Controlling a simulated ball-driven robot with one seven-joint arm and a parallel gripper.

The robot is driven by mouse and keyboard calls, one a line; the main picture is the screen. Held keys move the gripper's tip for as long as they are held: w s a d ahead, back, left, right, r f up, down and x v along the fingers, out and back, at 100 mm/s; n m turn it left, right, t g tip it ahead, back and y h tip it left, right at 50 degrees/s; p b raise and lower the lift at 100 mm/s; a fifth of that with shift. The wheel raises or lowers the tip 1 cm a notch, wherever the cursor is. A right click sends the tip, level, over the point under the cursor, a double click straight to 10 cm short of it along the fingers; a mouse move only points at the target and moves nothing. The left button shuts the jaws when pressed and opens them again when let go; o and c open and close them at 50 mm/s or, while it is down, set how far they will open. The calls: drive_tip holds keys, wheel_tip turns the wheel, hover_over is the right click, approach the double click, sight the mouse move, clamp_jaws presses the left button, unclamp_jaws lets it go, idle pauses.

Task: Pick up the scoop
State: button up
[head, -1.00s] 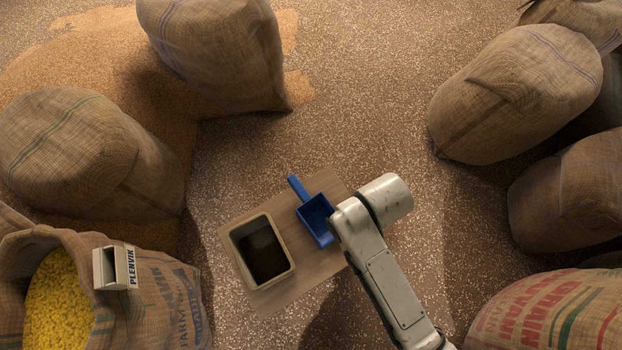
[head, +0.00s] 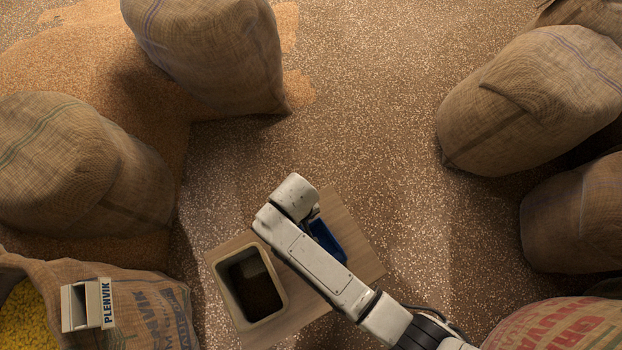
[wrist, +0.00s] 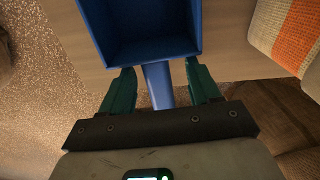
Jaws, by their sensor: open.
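The blue scoop (head: 327,241) lies on a wooden board, and my arm hides most of it in the head view. In the wrist view its square tray (wrist: 150,32) is at the top, and its handle (wrist: 158,85) runs down between my fingers. My gripper (wrist: 160,80) is open, with one green finger on each side of the handle. Both fingers look apart from the handle; their height above the board is hard to tell. The gripper is hidden in the head view.
The wooden board (head: 352,232) also bears a cream bin (head: 285,308) with dark contents, left of the scoop. Burlap sacks (head: 208,55) stand around. A sack of yellow grain (head: 22,318) with a cream box-shaped scoop (head: 88,305) is at lower left. The speckled floor (head: 375,110) beyond the board is clear.

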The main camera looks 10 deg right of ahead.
drive_tip(key=f+b, duration=0.1)
drive_tip(key=f, duration=0.3)
drive_tip(key=shift+d, duration=0.2)
drive_tip(key=shift+c, duration=0.3)
clamp_jaws()
drive_tip(key=shift+r, duration=0.2)
drive_tip(key=shift+r, duration=0.25)
wheel_tip(320, 180, up, 2)
drive_tip(key=shift+r+p, duration=0.2)
drive_tip(key=shift+p, duration=0.45)
drive_tip(key=s+r+p, duration=0.3)
drive_tip(key=s+r, duration=0.6)
drive_tip(key=s, duration=0.5)
drive_tip(key=shift+r, duration=0.4)
drive_tip(key=shift+a, duration=0.1)
